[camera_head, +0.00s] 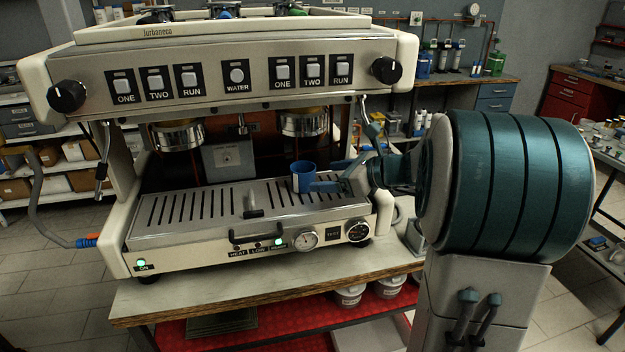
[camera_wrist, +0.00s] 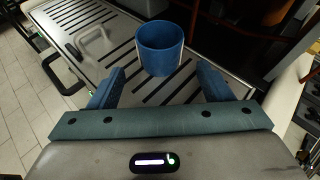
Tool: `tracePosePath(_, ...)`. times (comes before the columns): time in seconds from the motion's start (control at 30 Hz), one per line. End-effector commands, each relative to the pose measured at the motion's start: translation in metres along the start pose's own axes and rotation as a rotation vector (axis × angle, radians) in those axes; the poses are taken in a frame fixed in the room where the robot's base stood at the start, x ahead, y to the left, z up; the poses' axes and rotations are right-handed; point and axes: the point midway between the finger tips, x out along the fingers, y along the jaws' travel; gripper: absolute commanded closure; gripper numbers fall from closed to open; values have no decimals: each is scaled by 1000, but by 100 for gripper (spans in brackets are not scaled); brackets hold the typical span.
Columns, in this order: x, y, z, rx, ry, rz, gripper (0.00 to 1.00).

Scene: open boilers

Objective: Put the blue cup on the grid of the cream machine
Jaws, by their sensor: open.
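The blue cup (camera_head: 304,176) stands upright on the right part of the slotted metal grid (camera_head: 180,227) of the cream machine (camera_head: 250,72). In the wrist view the cup (camera_wrist: 160,48) sits just beyond the fingertips, centred between them, with the grid slats (camera_wrist: 84,18) around it. My gripper (camera_head: 326,178) reaches in from the right, low over the grid, beside the cup. In the wrist view my gripper (camera_wrist: 163,82) is open, with a wide gap between its blue fingers and nothing held.
Two portafilter heads (camera_head: 178,135) (camera_head: 304,122) hang above the grid. A small metal handle piece (camera_head: 253,205) stands mid-grid. Gauges (camera_head: 306,238) and a black handle (camera_head: 256,235) line the front. The wooden table edge (camera_head: 200,303) lies below.

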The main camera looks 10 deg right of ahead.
Motion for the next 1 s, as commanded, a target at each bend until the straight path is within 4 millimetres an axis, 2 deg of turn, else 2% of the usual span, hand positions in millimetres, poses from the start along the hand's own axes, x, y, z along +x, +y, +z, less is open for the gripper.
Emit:
tracePosePath(0.03,-10,0,-1,-1,0,-4,28)
tracePosePath(0.2,-32,0,0,0,0,-2,28)
tracePosePath(0.4,-40,1,0,-2,2,1,28)
tracePosePath(0.5,-38,11,-1,-42,22,21,28)
tracePosePath(0.57,-36,25,-2,-105,53,51,28)
tracePosePath(0.67,-32,63,-10,-286,137,135,28)
tracePosePath(0.8,-35,124,-31,-643,274,303,28)
tracePosePath(1.0,-57,190,-69,-1194,430,571,28)
